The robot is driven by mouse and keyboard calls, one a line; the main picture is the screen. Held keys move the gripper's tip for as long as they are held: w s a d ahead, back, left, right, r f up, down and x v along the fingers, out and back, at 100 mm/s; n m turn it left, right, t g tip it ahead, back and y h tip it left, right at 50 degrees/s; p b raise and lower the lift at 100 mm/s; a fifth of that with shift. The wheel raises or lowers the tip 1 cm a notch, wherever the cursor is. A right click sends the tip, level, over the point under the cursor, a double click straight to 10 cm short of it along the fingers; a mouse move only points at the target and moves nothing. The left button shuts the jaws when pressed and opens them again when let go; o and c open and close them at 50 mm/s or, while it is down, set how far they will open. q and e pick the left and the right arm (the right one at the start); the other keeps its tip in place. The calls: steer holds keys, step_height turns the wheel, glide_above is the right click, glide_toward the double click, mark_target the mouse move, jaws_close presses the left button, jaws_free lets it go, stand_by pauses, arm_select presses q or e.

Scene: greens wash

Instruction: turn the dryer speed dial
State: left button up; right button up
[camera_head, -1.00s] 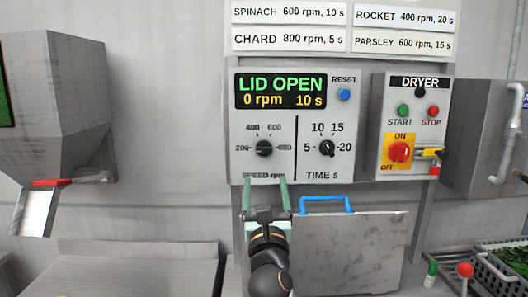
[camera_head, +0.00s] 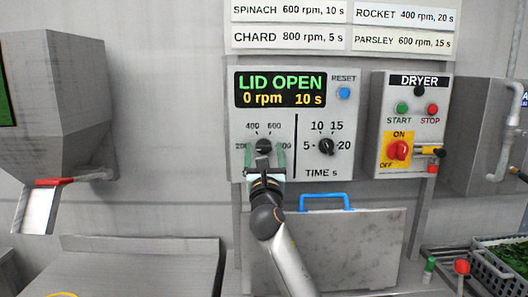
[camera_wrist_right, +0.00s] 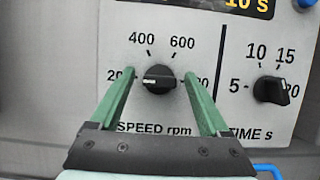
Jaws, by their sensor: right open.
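The black speed dial (camera_head: 264,146) sits on the left of the grey dryer panel (camera_head: 300,120), above the label "SPEED rpm". In the right wrist view the speed dial (camera_wrist_right: 159,78) shows its white pointer mark turned left, toward 200. My right gripper (camera_head: 264,158) is in front of this dial. In the right wrist view its two green fingers (camera_wrist_right: 159,88) stand apart, one on each side of the dial, with gaps visible. I cannot tell whether the tips reach the panel. The display (camera_head: 281,90) reads "LID OPEN", "0 rpm", "10 s". My left gripper is out of view.
The time dial (camera_head: 326,146) is close to the right, and the blue reset button (camera_head: 344,93) above it. A dryer switch box (camera_head: 408,165) stands further right. Below is a grey lid (camera_head: 350,240) with a blue handle (camera_head: 325,197).

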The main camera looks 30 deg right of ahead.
jaws_close()
stand_by(0.6)
